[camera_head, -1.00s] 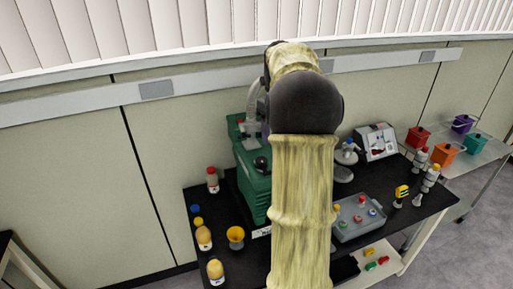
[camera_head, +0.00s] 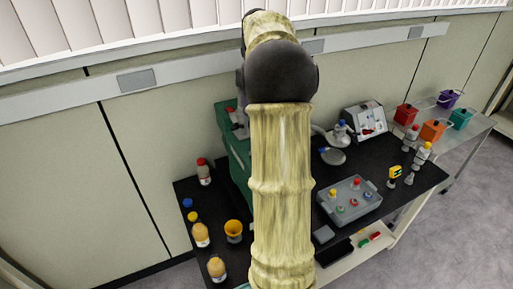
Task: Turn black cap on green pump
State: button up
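The green pump (camera_head: 230,153) stands on the black bench top at the wall, left of my arm. Only its left part shows, because my own arm covers its right side. The black cap on the pump cannot be made out now; my arm hangs across that area. My gripper is not visible; the arm's sleeved links and dark joint block the view of it. Whether anything touches the cap cannot be seen.
A side cart to the right carries coloured boxes such as a red one (camera_head: 405,114).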

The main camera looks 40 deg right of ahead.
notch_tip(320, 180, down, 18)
jog(key=p, duration=0.3)
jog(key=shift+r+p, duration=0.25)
jog(key=shift+p, duration=0.05)
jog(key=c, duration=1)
